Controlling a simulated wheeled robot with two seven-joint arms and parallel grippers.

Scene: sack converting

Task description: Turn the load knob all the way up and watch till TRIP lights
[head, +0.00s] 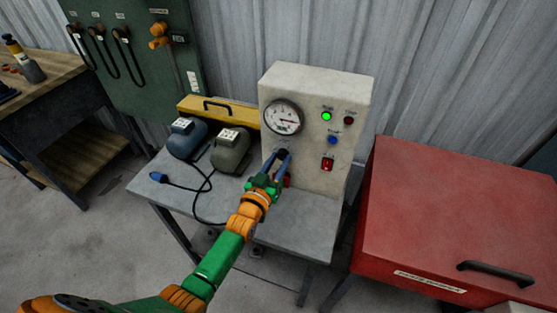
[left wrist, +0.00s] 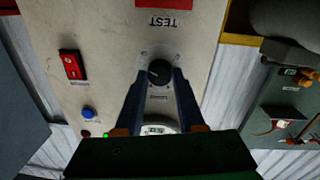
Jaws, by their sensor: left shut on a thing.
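The cream test panel (head: 317,85) stands on the grey bench. My left gripper (head: 282,154) is shut on the black load knob (left wrist: 159,72), a finger on either side of it in the left wrist view. The green lamp (head: 326,116) is lit. The dark red lamp (head: 349,120) to its right looks unlit; its label is too small to read. My right gripper is out of view.
A blue button (head: 332,140) and a red rocker switch (head: 327,164) sit right of the knob. Two motors, one blue (head: 184,137) and one olive (head: 231,150), and a blue plug (head: 158,177) lie left on the bench. A red cabinet (head: 450,210) stands to the right.

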